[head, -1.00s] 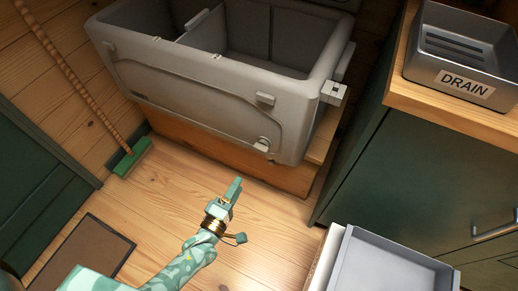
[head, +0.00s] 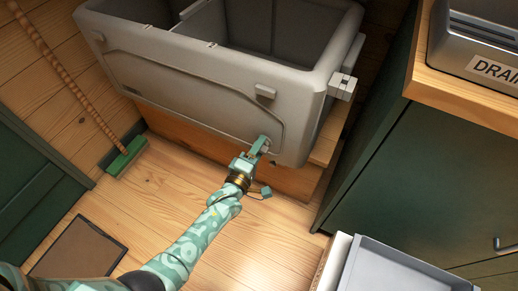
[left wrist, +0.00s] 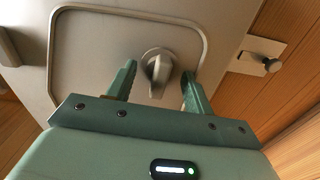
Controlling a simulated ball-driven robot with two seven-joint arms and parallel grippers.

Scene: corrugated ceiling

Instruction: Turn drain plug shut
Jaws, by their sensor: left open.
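The drain plug (left wrist: 157,68) is a round grey knob with a raised grip bar, on the front panel of the grey tank (head: 185,72). In the left wrist view its bar stands roughly upright. My left gripper (left wrist: 158,74) is open, with one finger on each side of the plug; I cannot tell whether they touch it. In the head view my left gripper (head: 261,146) is at the tank's lower right front and mostly hides the plug. My right gripper is not in view.
A grey container labelled DRAIN (head: 490,45) stands on the wooden counter (head: 455,87) at right. A pale tray or drawer (head: 395,268) is at lower right. A green-headed broom (head: 127,158) leans at left. A dark mat (head: 80,250) lies on the open floor.

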